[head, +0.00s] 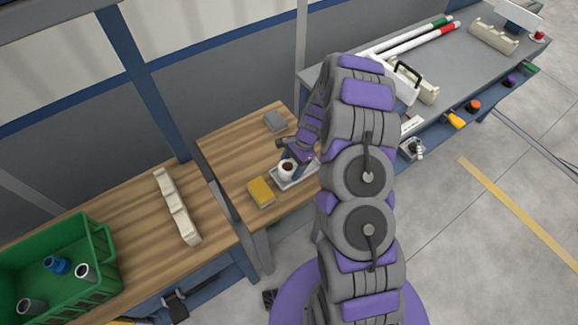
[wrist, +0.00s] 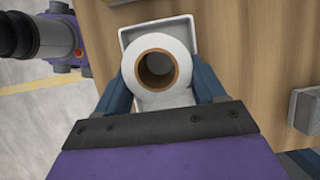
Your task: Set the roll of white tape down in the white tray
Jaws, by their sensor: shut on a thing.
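The roll of white tape (wrist: 159,70) has a brown core and is held between the two fingers of my gripper (wrist: 160,92) in the wrist view. The white tray (wrist: 134,35) shows behind and around the roll, on the wooden table. In the head view the roll (head: 287,166) is over the left part of the tray (head: 298,180), with my gripper (head: 290,158) at it. I cannot tell whether the roll touches the tray's floor.
A yellow block (head: 261,192) lies left of the tray and a grey block (head: 275,121) lies behind it on the wooden table (head: 235,157). A green crate (head: 62,265) with pipe fittings and a cream holder (head: 177,207) are on the left table. A grey workbench (head: 455,72) with pipes stands right.

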